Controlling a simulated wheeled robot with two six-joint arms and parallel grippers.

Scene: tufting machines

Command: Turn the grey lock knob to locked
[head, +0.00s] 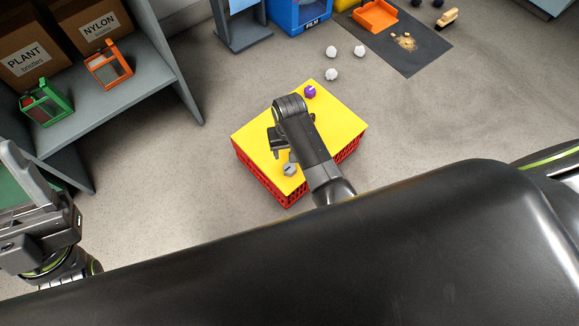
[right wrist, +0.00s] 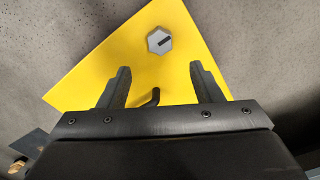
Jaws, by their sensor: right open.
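The grey lock knob (head: 290,169) sits on the yellow top (head: 333,110) of a red-sided box, near its front corner. In the right wrist view the knob (right wrist: 153,36) is hexagonal with a dark slanted line on its face. My right gripper (right wrist: 161,70) is open and empty, its two fingers apart. The knob lies beyond the fingertips, roughly in line with the gap, and looks untouched. In the head view my right arm hangs over the box and hides part of the top. My left gripper (head: 18,175) is at the left edge, far from the box; its jaw opening is unclear.
A purple knob (head: 310,91) is at the back corner of the yellow top. A small dark hooked piece (right wrist: 152,97) shows between my right fingers. Shelves (head: 130,100) with boxes stand at left. White balls (head: 331,75) and a dark mat (head: 400,45) lie behind on open floor.

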